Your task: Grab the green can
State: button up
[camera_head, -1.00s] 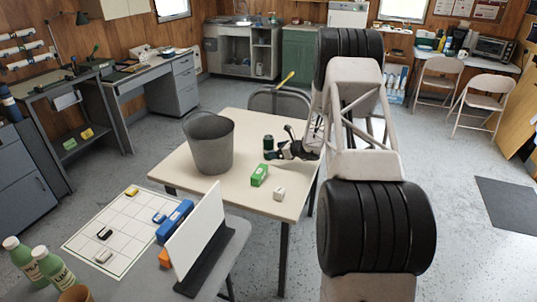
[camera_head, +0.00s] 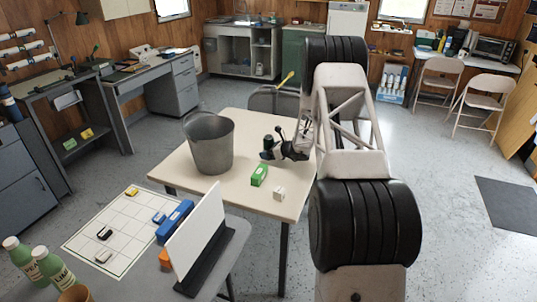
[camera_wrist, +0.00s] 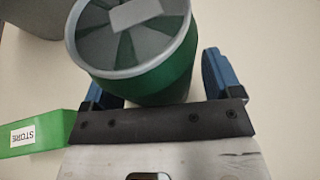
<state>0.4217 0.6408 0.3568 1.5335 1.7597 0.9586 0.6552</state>
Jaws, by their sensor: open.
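The green can (camera_head: 268,142) stands upright on the cream table (camera_head: 246,122), right of the grey bucket. In the wrist view the can (camera_wrist: 150,78) shows its grey rim and top and its dark green side. My gripper (camera_head: 270,153) is low over the table at the can and partly hides it. In the wrist view my open gripper (camera_wrist: 155,80) has one blue finger on each side of the can. A narrow gap shows at the right finger; the left finger is partly hidden behind the can, so contact there cannot be told.
A grey bucket (camera_head: 210,150) stands left of the can. A green box (camera_head: 259,175), labelled STORE in the wrist view (camera_wrist: 34,132), lies close to my gripper. A small white block (camera_head: 279,193) is near the table's front edge. A white panel (camera_head: 197,232) stands on the nearer table.

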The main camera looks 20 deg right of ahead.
aim_at(269, 137)
jog(key=c, duration=1)
jog(key=shift+r, duration=0.15)
jog(key=shift+r, duration=4.85)
